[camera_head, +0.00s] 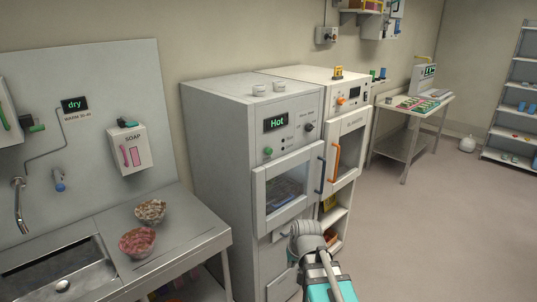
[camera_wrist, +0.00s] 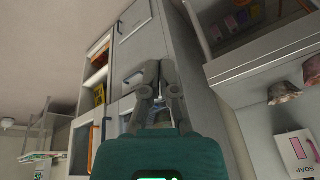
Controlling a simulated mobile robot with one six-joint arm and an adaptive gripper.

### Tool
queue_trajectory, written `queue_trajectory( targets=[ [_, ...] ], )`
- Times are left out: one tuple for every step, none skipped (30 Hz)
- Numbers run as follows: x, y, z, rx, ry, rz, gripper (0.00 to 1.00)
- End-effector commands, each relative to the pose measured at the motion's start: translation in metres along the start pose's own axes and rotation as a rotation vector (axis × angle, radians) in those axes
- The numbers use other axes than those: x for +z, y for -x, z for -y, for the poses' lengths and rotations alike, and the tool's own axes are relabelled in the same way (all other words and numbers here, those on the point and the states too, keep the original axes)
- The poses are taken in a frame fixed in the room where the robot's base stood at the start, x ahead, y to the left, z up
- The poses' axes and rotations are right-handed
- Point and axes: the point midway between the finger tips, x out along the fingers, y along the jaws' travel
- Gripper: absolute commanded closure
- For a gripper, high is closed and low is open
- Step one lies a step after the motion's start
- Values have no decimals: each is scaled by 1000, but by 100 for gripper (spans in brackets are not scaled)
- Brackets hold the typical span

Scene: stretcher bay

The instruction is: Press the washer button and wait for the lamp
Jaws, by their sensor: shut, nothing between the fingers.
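A tall grey machine (camera_head: 223,137) stands at centre in the head view, with a lit display reading "Hot" (camera_head: 276,122). A green button (camera_head: 268,152) sits below the display and a dark knob (camera_head: 309,127) to its right. Its windowed door (camera_head: 286,187) looks shut. I cannot tell from its labels whether this is the washer, and I make out no lit lamp. My gripper (camera_wrist: 159,68) is shut and empty in the wrist view, apart from the button. In the head view my arm is low, in front of the machine; the fingertips are not clear there.
A white machine (camera_head: 362,133) with an orange handle (camera_head: 336,161) stands to the right. A steel sink counter (camera_head: 190,229) with two bowls (camera_head: 137,242) is at left, below a soap dispenser (camera_head: 129,149). A table (camera_head: 423,112) and shelves (camera_head: 518,85) stand farther right.

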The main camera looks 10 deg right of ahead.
Motion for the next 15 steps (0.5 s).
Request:
queue_trajectory(
  targets=[
    [-23, -4, 4, -24, -2, -59, 100],
    [-35, -6, 7, -39, -4, -98, 100],
    [-52, -7, 10, -60, -8, -154, 100],
    [-64, -7, 13, -76, -12, -195, 100],
    [-77, -7, 15, -91, -16, -238, 100],
    [-94, -6, 18, -111, -23, -295, 100],
    [-106, -5, 20, -125, -30, -338, 100],
    [-119, -4, 22, -139, -37, -381, 100],
    [-135, -2, 24, -156, -48, -438, 100],
    [-147, 0, 25, -168, -58, -480, 100],
    [-159, 2, 26, -180, -67, -522, 100],
    [-175, 6, 27, -194, -81, -578, 100],
    [-186, 9, 27, -204, -93, -621, 100],
    [-198, 12, 28, -214, -106, -664, 100],
    [-212, 17, 27, -226, -124, -719, 100]
  ],
)
